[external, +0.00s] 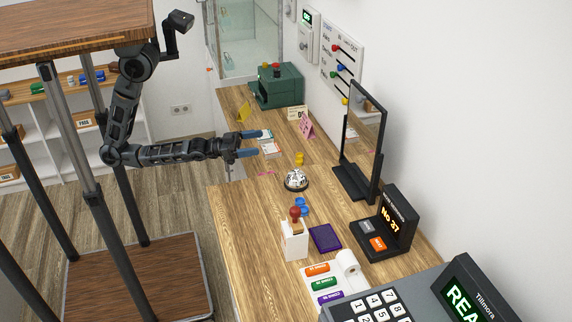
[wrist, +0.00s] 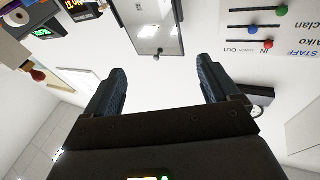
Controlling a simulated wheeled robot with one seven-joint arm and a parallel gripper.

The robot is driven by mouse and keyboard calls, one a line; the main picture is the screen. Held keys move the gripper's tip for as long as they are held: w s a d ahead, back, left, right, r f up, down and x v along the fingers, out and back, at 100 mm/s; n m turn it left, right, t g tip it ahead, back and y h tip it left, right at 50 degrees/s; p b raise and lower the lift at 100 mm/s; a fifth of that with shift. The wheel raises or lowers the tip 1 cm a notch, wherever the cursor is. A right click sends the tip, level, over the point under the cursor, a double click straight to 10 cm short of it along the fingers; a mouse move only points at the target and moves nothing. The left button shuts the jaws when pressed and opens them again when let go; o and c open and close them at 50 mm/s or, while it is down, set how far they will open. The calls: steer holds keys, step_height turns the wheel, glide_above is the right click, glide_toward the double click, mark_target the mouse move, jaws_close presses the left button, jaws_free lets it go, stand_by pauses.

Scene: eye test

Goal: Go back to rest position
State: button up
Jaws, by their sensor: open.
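My gripper (external: 262,143) is at the end of my outstretched arm, above the far part of the wooden counter in the external view. Its two blue fingers are apart with nothing seen between them. In the wrist view my gripper (wrist: 163,82) also shows open and empty, the fingers set wide against a white wall. My arm bends at the elbow and reaches right from my column. Small cards (external: 270,149) lie on the counter by the fingertips; I cannot tell their distance from the fingers.
A silver bell (external: 296,180), a dark-framed upright panel (external: 366,140), a green machine (external: 277,88), a red-topped stamp (external: 295,212) and a calling display (external: 392,225) stand on the counter. A wall board (external: 342,62) holds coloured knobs. Bare counter (external: 245,220) lies at the front left.

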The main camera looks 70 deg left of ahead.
steer(key=s+a+f+n+g+y+p, duration=0.2)
steer(key=s+a+y, duration=0.6)
steer(key=s+a, duration=1.1)
step_height(320, 180, down, 2)
steer(key=s+n+g, duration=0.1)
steer(key=s+n, duration=0.1)
steer(key=n, duration=0.1)
steer(key=shift+a+f+n, duration=0.15)
steer(key=shift+a+n, duration=0.1)
steer(key=shift+n, duration=0.15)
